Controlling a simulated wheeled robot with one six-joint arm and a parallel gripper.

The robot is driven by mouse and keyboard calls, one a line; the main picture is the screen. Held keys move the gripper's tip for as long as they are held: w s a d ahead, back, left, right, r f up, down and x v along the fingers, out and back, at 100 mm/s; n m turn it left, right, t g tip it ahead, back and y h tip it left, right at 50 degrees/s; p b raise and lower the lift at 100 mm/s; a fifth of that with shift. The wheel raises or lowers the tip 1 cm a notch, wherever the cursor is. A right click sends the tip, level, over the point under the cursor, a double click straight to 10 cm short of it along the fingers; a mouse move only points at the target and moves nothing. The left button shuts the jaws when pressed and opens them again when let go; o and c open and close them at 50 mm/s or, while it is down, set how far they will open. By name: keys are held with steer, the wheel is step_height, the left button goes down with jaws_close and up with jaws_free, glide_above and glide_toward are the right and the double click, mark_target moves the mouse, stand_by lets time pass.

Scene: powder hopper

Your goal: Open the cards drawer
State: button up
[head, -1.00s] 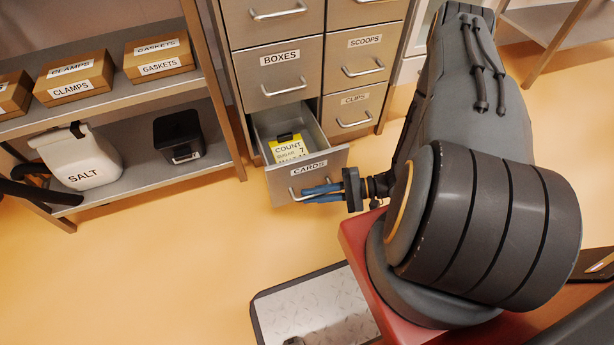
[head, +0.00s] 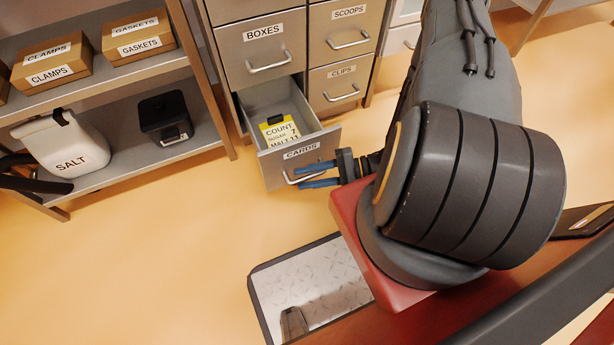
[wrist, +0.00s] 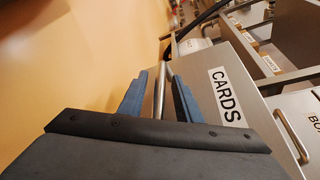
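The cards drawer (head: 270,169) stands pulled out from the grey cabinet, its inside showing from above. A yellow-and-white count card (head: 281,131) lies in it. The drawer front bears the CARDS label (head: 301,150), also seen in the wrist view (wrist: 225,97). My gripper (head: 302,176) is at the drawer's bar handle (wrist: 160,92). Its two blue fingers (wrist: 158,88) are apart, one on each side of the bar, with gaps showing between them and the bar. The handle is partly hidden by the fingers in the head view.
Closed drawers BOXES (head: 263,46), SCOOPS (head: 348,28) and CLIPS (head: 342,84) surround it. A shelf at left holds boxes, a white SALT container (head: 66,148) and a black container (head: 165,118). Floor before the drawer is clear, with a metal-topped platform (head: 310,285) nearer.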

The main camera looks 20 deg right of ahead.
steer(key=shift+d, duration=0.1)
steer(key=p+v, duration=0.1)
steer(key=v, duration=0.6)
steer(key=shift+s+d+r, duration=0.1)
steer(key=shift+d, duration=0.15)
steer(key=shift+r+p, duration=0.1)
steer(key=shift+p, duration=0.25)
